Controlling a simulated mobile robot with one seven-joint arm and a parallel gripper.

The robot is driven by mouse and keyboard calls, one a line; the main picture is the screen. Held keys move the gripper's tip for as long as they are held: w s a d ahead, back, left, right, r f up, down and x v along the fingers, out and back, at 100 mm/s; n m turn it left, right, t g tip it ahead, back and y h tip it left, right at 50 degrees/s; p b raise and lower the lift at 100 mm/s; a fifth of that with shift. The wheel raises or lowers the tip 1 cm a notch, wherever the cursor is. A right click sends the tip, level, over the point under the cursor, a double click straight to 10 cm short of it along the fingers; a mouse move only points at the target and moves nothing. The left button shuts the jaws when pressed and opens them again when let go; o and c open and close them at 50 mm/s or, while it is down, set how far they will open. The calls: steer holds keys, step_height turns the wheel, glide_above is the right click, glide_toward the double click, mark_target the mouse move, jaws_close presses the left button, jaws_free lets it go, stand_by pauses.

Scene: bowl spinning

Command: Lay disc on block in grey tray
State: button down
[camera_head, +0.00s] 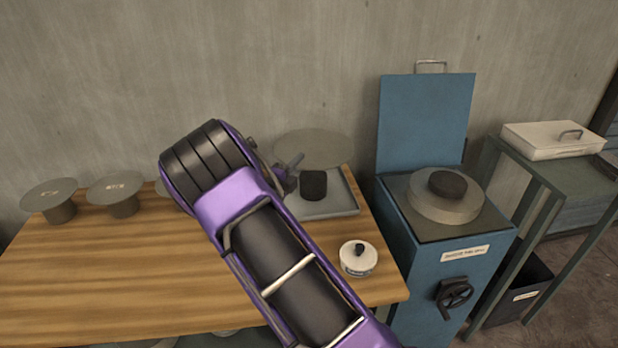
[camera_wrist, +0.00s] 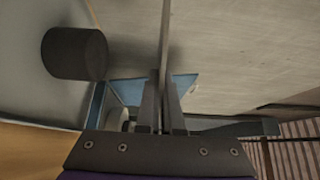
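A thin grey disc (camera_head: 318,146) is held level by its edge in my gripper (camera_head: 293,166). In the wrist view the disc (camera_wrist: 165,35) shows edge-on between the two fingers (camera_wrist: 164,88). A short dark cylindrical block (camera_head: 313,186) stands upright in the grey tray (camera_head: 343,208) at the right back of the table. The disc is above the block, with a clear gap between them. The block (camera_wrist: 75,53) and part of the tray (camera_wrist: 30,105) also show in the wrist view. My arm covers the tray's left part.
Two discs on dark blocks (camera_head: 115,188) (camera_head: 50,195) stand at the table's left; another is partly hidden behind my arm. A white lidded pot (camera_head: 358,258) stands in front of the tray. A blue cabinet (camera_head: 440,262) with a round wheel (camera_head: 445,204) adjoins the table's right.

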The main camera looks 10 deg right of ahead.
step_height(320, 180, down, 10)
steer(key=shift+r+b, duration=0.1)
steer(key=shift+b, duration=0.35)
steer(key=shift+f, duration=0.25)
steer(key=c, duration=1.1)
jaws_free()
steer(key=shift+o, duration=0.2)
steer(key=shift+r, duration=0.15)
steer(key=v, duration=1.2)
steer(key=shift+r, duration=0.1)
